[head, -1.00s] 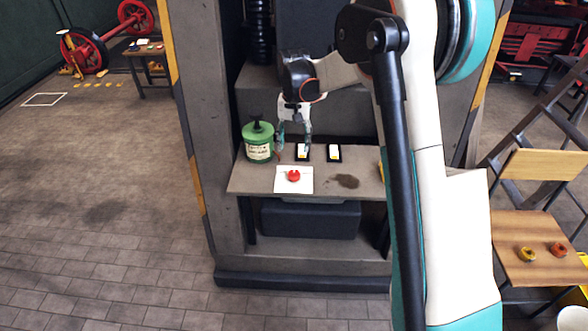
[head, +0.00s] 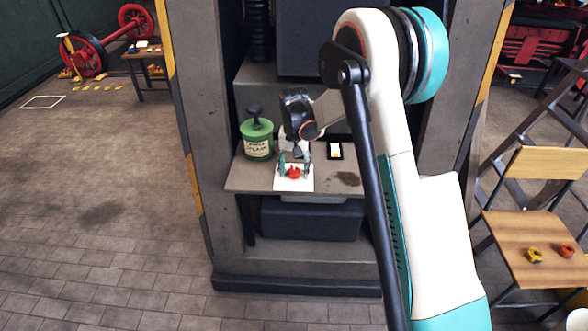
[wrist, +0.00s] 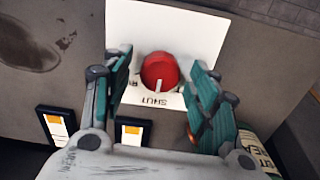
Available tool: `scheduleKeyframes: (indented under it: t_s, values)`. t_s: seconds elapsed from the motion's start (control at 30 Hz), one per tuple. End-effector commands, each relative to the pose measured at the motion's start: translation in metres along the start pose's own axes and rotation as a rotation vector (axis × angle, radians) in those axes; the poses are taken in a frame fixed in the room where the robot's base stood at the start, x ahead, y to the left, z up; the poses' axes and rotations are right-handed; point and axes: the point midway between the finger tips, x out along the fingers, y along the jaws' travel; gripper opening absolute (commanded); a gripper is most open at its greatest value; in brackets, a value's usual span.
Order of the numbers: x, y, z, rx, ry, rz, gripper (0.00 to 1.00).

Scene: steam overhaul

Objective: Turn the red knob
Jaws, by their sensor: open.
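The red knob (head: 293,172) sits on a white plate (head: 280,184) on the bench shelf. In the wrist view the knob (wrist: 160,71) is round with a pale pointer line aimed at the printed word SHUT (wrist: 155,101). Other lettering beside the knob is partly hidden by the fingers. My gripper (wrist: 158,75) is open, with its green fingers on either side of the knob; in the head view it is above the plate (head: 294,170). I cannot tell whether a finger touches the knob.
A green canister (head: 257,140) stands at the left of the shelf (head: 245,182). A dark stain (head: 347,179) marks the bare shelf right of the plate.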

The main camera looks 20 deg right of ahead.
Motion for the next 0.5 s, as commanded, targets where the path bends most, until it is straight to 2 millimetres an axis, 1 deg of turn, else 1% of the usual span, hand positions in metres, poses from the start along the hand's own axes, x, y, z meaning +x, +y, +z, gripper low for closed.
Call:
scheduleKeyframes:
  t_s: [0.13, 0.17, 0.2, 0.27, 0.3, 0.33, 0.37, 0.5]
  values:
    - [-0.0003, 0.0000, 0.0000, 0.000, 0.000, 0.000, 0.54]
    - [-0.0003, 0.0000, 0.0000, 0.000, 0.000, 0.000, 0.52]
    - [-0.0003, 0.0000, 0.0000, 0.000, 0.000, 0.000, 0.43]
    - [-0.0004, 0.0000, 0.0000, 0.000, 0.000, 0.000, 0.29]
    - [-0.0004, 0.0000, -0.0001, 0.000, 0.000, 0.000, 0.20]
    - [-0.0004, 0.0000, -0.0001, 0.000, 0.000, 0.000, 0.14]
    - [-0.0004, -0.0001, -0.0001, 0.000, 0.000, 0.000, 0.10]
    - [-0.0003, -0.0001, -0.0001, -0.001, 0.000, 0.000, 0.10]
